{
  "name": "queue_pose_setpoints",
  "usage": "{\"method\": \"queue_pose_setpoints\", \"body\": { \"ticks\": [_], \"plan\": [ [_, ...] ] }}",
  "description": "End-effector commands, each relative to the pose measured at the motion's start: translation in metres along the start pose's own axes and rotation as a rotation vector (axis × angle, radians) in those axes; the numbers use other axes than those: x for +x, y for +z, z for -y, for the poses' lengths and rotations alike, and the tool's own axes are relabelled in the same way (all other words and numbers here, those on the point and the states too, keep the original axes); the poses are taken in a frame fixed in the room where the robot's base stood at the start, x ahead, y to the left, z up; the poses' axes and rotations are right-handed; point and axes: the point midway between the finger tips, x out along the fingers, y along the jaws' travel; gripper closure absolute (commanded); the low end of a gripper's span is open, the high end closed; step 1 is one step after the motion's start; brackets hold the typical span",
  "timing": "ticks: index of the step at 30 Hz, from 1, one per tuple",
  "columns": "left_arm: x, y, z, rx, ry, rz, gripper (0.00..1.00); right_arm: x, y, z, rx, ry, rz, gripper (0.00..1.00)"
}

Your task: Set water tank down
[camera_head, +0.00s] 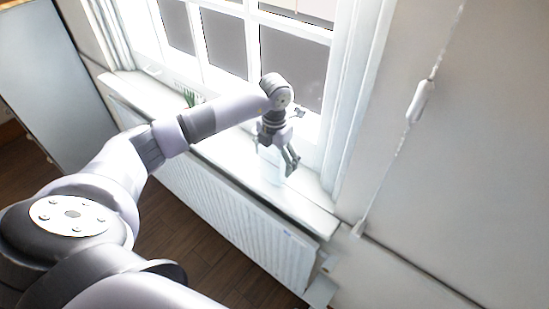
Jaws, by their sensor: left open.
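A pale, whitish block, which looks like the water tank (270,168), stands on the white windowsill (310,213) near its right end. It blends with the bright sill, so its outline is hard to make out. My left gripper (276,153) points down over it, with its fingers open at the tank's upper part. I cannot tell whether the fingers touch it. The gripper hides part of its top. My right gripper is out of the picture.
A white radiator (235,226) hangs below the sill. The window (225,45) is close behind. A small green plant (190,98) sits on the sill to the left, partly behind my arm. A cord with a white pull (420,101) hangs at the right.

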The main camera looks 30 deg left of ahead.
Motion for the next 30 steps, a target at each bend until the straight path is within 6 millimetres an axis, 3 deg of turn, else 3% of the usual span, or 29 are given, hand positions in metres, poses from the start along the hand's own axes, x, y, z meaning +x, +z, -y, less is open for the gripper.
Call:
{"method": "queue_pose_setpoints", "body": {
  "ticks": [18,30],
  "plan": [
    [-0.109,0.001,0.000,0.001,-0.001,0.004,0.13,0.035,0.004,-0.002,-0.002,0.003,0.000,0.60],
    [-0.121,0.000,0.000,0.000,-0.001,0.000,0.13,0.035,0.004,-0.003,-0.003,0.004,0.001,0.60]
  ]
}}
